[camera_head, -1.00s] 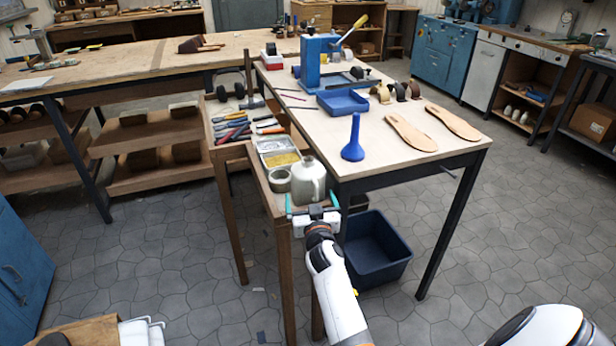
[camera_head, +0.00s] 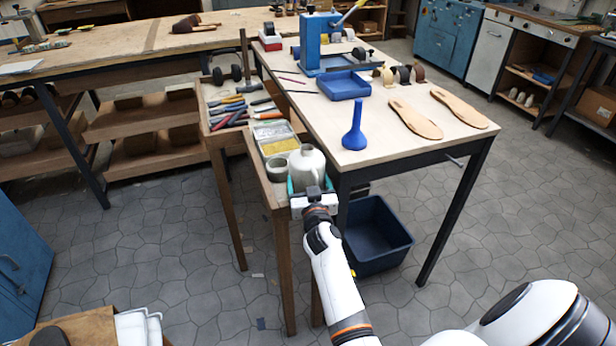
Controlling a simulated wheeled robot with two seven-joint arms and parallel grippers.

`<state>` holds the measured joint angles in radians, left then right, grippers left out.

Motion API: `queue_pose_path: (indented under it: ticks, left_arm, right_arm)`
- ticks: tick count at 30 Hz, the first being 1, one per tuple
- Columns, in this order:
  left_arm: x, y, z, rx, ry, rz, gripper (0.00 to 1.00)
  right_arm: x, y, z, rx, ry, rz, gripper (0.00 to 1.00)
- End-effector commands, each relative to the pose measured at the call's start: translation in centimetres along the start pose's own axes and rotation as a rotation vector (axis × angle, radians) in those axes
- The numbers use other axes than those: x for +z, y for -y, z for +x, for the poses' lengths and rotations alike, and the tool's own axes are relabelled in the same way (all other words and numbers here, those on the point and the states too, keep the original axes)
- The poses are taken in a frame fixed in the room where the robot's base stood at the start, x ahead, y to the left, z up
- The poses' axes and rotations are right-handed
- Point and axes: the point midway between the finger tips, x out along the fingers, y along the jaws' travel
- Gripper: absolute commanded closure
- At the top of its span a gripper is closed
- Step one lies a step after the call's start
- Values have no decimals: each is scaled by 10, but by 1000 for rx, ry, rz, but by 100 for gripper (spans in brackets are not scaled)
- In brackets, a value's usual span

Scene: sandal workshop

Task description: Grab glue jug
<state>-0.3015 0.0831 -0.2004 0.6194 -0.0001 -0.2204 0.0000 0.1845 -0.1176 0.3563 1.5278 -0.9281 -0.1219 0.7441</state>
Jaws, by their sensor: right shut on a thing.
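The glue jug (camera_head: 307,166) is a pale grey-white jug with a narrow neck. It stands upright at the near end of the narrow wooden side bench (camera_head: 257,164). My right gripper (camera_head: 312,187) reaches it from the near side, with its teal fingers on either side of the jug's body, shut on it. The lower part of the jug is partly hidden by the gripper. My left gripper does not show.
A small grey-green cup (camera_head: 277,169) stands close to the left of the jug, and a metal tray (camera_head: 274,140) lies behind it. A blue funnel-shaped tool (camera_head: 354,128) stands on the table to the right. A dark blue bin (camera_head: 378,238) is on the floor below.

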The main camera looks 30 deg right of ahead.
Motion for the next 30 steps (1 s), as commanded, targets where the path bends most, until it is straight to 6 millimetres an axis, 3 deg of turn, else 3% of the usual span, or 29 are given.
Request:
queue_pose_path:
  ticks: [14,30]
  left_arm:
    - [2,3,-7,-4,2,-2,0]
    - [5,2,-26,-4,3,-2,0]
  right_arm:
    - [18,1,0,0,4,-1,51]
    - [86,1,0,1,6,-1,51]
